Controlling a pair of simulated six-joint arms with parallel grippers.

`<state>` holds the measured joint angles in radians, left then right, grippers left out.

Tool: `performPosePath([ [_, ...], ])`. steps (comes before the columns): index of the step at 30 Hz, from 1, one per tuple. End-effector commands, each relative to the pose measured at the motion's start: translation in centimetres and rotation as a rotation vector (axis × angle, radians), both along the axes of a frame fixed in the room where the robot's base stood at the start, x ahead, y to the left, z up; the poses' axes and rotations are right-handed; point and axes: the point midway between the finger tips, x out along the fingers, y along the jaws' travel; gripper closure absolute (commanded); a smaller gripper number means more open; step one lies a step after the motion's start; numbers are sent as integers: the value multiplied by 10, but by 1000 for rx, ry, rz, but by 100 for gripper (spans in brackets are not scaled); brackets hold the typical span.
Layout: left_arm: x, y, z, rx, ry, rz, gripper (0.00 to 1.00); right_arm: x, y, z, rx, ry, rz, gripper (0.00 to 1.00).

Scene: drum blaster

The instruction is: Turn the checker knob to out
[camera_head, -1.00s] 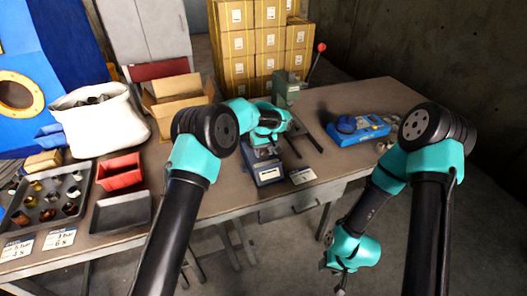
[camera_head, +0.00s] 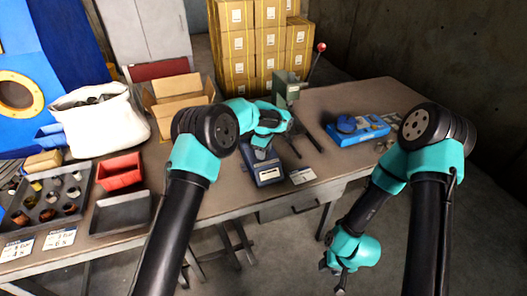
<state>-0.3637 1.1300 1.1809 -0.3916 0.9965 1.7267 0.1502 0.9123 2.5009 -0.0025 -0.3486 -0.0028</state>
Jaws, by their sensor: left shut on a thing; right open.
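The checker, a small blue-grey box (camera_head: 268,174) with a pale label, stands near the front edge of the table, right of the middle. My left gripper (camera_head: 262,142) points down over the back of the checker. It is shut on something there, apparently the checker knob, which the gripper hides. The knob's setting cannot be read. My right gripper (camera_head: 337,272) hangs open and empty in front of the table, below its edge.
A green lever press (camera_head: 284,92) with a red-tipped handle stands behind the checker. A blue case (camera_head: 358,130) lies right. A red bin (camera_head: 120,172), grey tray (camera_head: 120,213), parts tray (camera_head: 84,198), white sack (camera_head: 100,125) and open carton (camera_head: 178,100) lie left.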

Motion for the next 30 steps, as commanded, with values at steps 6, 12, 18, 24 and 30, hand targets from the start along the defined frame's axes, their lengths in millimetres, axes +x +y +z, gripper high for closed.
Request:
performPosePath([
  [6,0,0,1,0,-1,32,76,0,0,0,0,0,0,57],
  [12,0,0,1,0,-1,34,76,0,0,0,0,0,0,57],
  [18,0,0,1,0,-1,34,45,0,0,0,0,0,0,57],
  [24,0,0,0,0,-1,33,27,0,0,0,0,0,0,57],
  [30,0,0,0,0,0,32,27,0,0,0,0,0,0,57],
])
